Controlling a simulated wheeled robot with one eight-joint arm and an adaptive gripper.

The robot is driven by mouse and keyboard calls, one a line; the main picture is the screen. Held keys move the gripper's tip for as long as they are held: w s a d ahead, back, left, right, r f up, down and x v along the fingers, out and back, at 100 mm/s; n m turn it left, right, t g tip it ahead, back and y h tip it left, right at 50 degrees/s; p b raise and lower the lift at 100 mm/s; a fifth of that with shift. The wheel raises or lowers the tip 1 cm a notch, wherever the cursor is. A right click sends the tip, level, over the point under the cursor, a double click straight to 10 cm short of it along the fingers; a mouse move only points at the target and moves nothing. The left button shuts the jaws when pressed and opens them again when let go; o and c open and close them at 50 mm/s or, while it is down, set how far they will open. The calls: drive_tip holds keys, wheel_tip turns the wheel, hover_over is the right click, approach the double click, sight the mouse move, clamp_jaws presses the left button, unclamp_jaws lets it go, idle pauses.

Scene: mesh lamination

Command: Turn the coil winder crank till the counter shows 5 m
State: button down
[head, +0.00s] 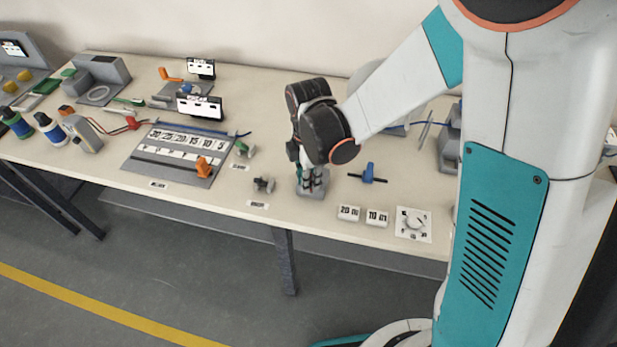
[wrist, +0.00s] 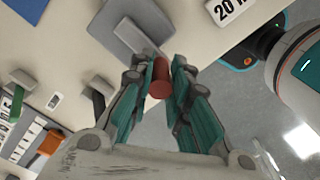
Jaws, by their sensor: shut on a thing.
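My gripper (head: 311,180) reaches down over a small grey stand (head: 322,190) near the table's front edge. In the wrist view, my gripper (wrist: 160,66) is shut on a dark red cylindrical handle (wrist: 160,84), which looks like the crank knob. The handle sits between the two teal-padded fingers. Beyond it is a grey plate or block (wrist: 118,38), apparently the same stand. My wrist and fingers hide most of the device in the head view. I cannot make out a counter reading in metres.
A blue-handled tool (head: 368,174) lies right of the gripper. White number cards (head: 349,213) and a white dial plate (head: 413,225) lie at the front right. Left are small clamp-like parts (head: 263,184) and a grey number board (head: 172,150). Two small screens (head: 200,107) stand behind.

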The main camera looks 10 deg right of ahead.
drive_tip(key=w+m+b, duration=0.1)
drive_tip(key=w+m, duration=0.4)
drive_tip(key=m, duration=0.9)
drive_tip(key=w+m+b, duration=0.1)
drive_tip(key=w+m, duration=0.4)
drive_tip(key=m, duration=0.9)
drive_tip(key=shift+d+m+b, duration=0.15)
drive_tip(key=shift+m+b, duration=0.15)
drive_tip(key=shift+b, duration=0.05)
idle(0.4)
